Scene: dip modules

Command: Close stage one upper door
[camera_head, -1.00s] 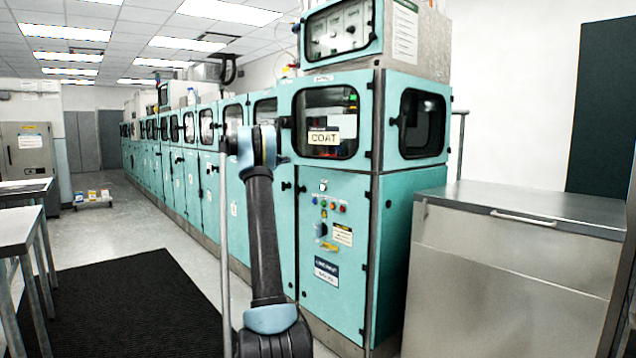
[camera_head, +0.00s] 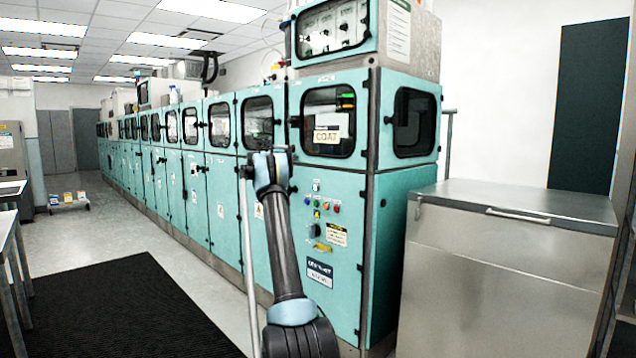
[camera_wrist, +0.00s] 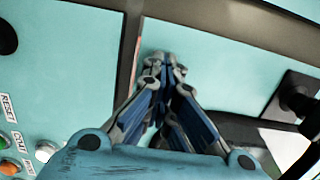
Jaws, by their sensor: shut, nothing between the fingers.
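The upper door (camera_head: 328,122) with the window marked COAT is on the nearest teal cabinet in the head view and looks flush or almost flush with its frame. I cannot tell whether it is latched. The neighbouring upper door (camera_head: 239,146) to its left also looks close to its frame. My gripper (camera_wrist: 163,62) is shut and empty in the wrist view, with its fingertips over teal panel beside a dark seam. A black latch (camera_wrist: 296,95) lies to its right. Contact cannot be judged. In the head view my wrist hides the fingers.
Coloured buttons (camera_head: 320,208) sit on the teal lower panel (camera_head: 330,265) below the COAT window. A steel cabinet (camera_head: 505,270) stands close on the right. A black mat (camera_head: 110,310) lies on the open floor at left.

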